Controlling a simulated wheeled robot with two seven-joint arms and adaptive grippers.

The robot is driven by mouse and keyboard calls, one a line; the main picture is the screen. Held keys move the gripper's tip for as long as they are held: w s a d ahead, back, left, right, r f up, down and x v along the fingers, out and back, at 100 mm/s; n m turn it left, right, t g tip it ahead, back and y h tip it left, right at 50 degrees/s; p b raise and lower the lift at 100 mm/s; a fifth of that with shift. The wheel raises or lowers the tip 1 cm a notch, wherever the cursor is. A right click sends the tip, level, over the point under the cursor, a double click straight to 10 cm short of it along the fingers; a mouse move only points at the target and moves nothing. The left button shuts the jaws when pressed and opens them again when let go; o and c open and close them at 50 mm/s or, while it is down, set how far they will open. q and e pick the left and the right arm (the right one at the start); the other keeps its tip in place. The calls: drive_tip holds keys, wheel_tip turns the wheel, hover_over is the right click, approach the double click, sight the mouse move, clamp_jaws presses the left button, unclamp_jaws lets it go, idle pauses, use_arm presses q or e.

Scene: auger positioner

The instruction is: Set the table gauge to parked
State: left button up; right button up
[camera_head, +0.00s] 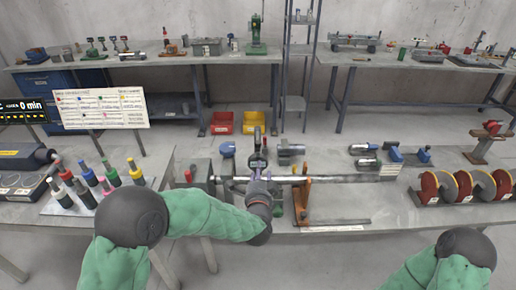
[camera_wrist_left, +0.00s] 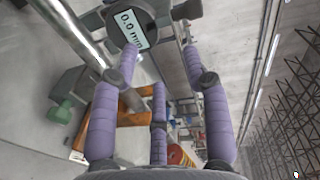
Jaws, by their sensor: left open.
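The table gauge (camera_head: 258,158), a dark digital dial gauge, stands upright by the long metal rod (camera_head: 345,180) on the near bench. In the left wrist view its display (camera_wrist_left: 130,28) reads 0.0 mm, beyond my fingertips. My left gripper (camera_head: 258,182) is just in front of and below the gauge, partly hidden by my own wrist. In the left wrist view its purple-wrapped fingers (camera_wrist_left: 158,75) are spread apart, with nothing seen between them. I cannot tell whether a finger touches the gauge. My right gripper is out of view.
An orange stand (camera_head: 302,202) is beside my left gripper, under the rod. Colored-cap bottles (camera_head: 112,173) stand at left. Red discs (camera_head: 462,186) sit at right. A sign (camera_head: 100,108) stands at back left. Bare bench (camera_head: 350,207) shows right of the stand.

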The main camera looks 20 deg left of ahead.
sight(258, 147)
use_arm(q)
drive_tip(key=shift+m+t+y, duration=0.4)
drive_tip(key=shift+t+y, duration=0.1)
drive_tip(key=shift+y, duration=0.1)
drive_tip(key=w+a+r+b, duration=0.1)
drive_tip(key=w, duration=0.2)
drive_tip(key=w+a+r+b, duration=0.1)
drive_tip(key=w, duration=0.3)
drive_tip(key=w+a+r+b, duration=0.1)
drive_tip(key=w, duration=0.2)
drive_tip(key=shift+w+a+r, duration=0.2)
drive_tip(key=shift+a+r, duration=0.15)
drive_tip(key=shift+r, duration=0.05)
clamp_jaws()
